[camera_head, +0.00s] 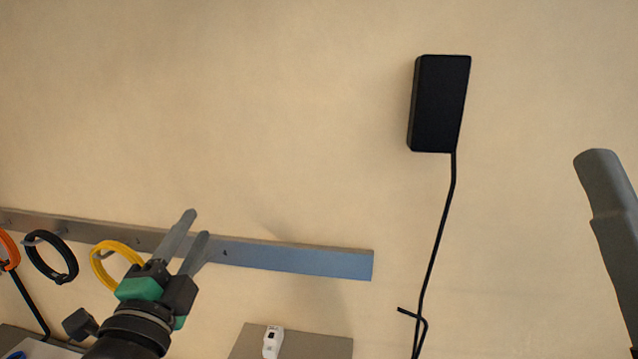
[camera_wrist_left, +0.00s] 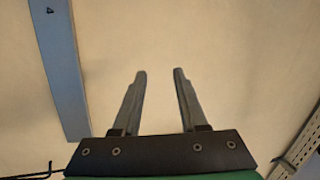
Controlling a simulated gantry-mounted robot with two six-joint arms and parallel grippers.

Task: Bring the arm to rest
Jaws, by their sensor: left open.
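My left gripper (camera_head: 193,226) is at the lower left of the head view, raised in front of the wall rail (camera_head: 300,259). Its two grey fingers are apart with nothing between them. The left wrist view also shows the left gripper (camera_wrist_left: 158,75) open and empty, facing the bare beige wall. The rail shows there at the upper left (camera_wrist_left: 60,70), apart from the fingers. My right gripper is not recognisable in either view.
A yellow ring (camera_head: 103,268), a black ring (camera_head: 45,262) and an orange ring (camera_head: 8,251) hang along the rail. A black box (camera_head: 441,103) with a cable (camera_head: 436,255) is on the wall. A white device (camera_head: 272,342) sits on a grey surface (camera_head: 318,347). A slotted strip (camera_wrist_left: 300,150) is at right.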

